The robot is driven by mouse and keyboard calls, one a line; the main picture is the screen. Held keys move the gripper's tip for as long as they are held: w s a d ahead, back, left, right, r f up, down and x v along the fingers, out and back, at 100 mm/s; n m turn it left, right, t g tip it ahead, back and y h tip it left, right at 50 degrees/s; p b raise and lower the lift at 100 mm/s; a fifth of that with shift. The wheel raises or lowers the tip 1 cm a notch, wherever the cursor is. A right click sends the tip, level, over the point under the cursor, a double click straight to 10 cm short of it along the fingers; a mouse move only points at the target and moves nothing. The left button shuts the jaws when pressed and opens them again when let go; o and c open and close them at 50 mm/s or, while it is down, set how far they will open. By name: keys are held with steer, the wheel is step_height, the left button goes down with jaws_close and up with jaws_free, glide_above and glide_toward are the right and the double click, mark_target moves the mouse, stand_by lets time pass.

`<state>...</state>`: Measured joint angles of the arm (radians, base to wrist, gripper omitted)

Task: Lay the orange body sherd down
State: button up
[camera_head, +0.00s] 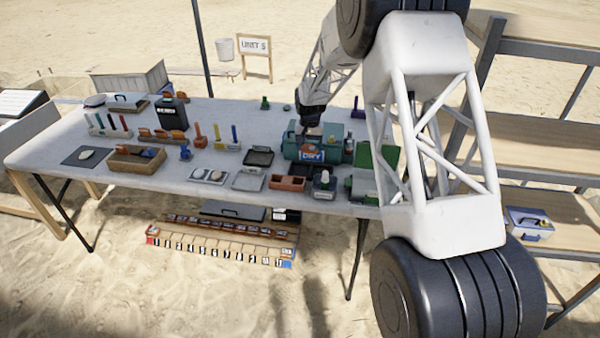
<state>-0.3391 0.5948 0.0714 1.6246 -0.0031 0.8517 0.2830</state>
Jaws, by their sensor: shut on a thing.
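My gripper (311,126) reaches down from the arm to the teal box marked DRY (331,152), at the right part of the table. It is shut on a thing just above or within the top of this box. The held thing is too small and too covered to make out its shape or colour clearly. I cannot tell whether it touches the box. An orange label with the word DRY (312,155) is on the box's front.
The white table (225,178) holds trays, brushes and tools, crowded around the box. A terracotta-coloured tray (287,184) and a grey tray (248,181) lie in front. A green case (372,185) stands close on the right. Barer tabletop lies toward the back.

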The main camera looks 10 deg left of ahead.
steer(key=a, duration=0.2)
steer(key=w+a+f, duration=0.1)
steer(key=shift+w+a, duration=0.1)
steer(key=shift+a, duration=0.2)
glide_above(300, 171)
steer(key=shift+f, duration=3.15)
